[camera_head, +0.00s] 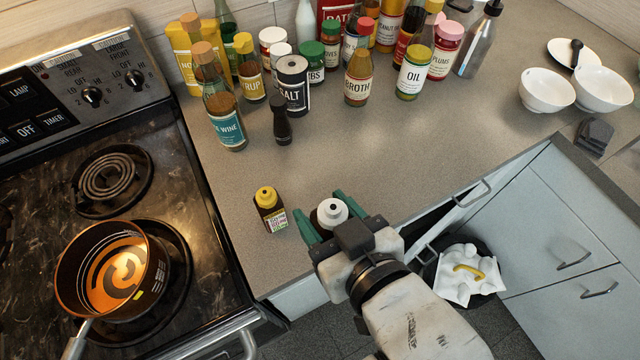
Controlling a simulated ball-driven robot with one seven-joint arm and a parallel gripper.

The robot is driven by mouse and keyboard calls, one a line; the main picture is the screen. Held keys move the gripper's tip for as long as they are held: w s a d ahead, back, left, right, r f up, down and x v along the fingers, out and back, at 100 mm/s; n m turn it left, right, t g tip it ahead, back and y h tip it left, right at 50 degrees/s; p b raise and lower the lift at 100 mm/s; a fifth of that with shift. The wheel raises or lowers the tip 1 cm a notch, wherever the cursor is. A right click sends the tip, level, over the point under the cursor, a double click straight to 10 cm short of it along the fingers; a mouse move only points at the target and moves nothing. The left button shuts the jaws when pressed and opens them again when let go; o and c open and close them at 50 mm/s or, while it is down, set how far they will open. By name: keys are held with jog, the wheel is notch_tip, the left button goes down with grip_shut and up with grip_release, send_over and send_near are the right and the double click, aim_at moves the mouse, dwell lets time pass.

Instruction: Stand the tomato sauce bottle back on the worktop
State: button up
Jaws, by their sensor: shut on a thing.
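My gripper (323,211) has its two green fingers closed around a bottle with a white cap (332,211), near the front edge of the worktop. I take this as the tomato sauce bottle. Its cap points up towards the camera; its body and label are mostly hidden by the fingers and wrist. I cannot tell whether its base touches the worktop (400,150). A small dark bottle with a yellow cap (270,210) stands upright just left of my gripper, apart from the fingers.
The coil stove is at left, with an orange-lit pan (112,270) on its front coil. Several bottles and jars crowd the back, including a teal-labelled wine bottle (227,128). White bowls (546,92) stand at right. The middle worktop is clear. An open bin (468,290) is below.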

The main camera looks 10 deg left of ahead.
jog(key=shift+w+a+f+b, duration=0.25)
jog(key=shift+w+a+f, duration=0.05)
jog(key=shift+w+f, duration=1.9)
jog(key=shift+w+a+f+b, duration=0.25)
jog(key=shift+w+a+f, duration=0.05)
jog(key=shift+w+f, duration=1.9)
jog(key=shift+w+a+f+b, duration=0.25)
jog(key=shift+w+a+f, duration=0.05)
jog(key=shift+w+f, duration=1.85)
jog(key=shift+w, duration=0.1)
jog(key=o, duration=1.2)
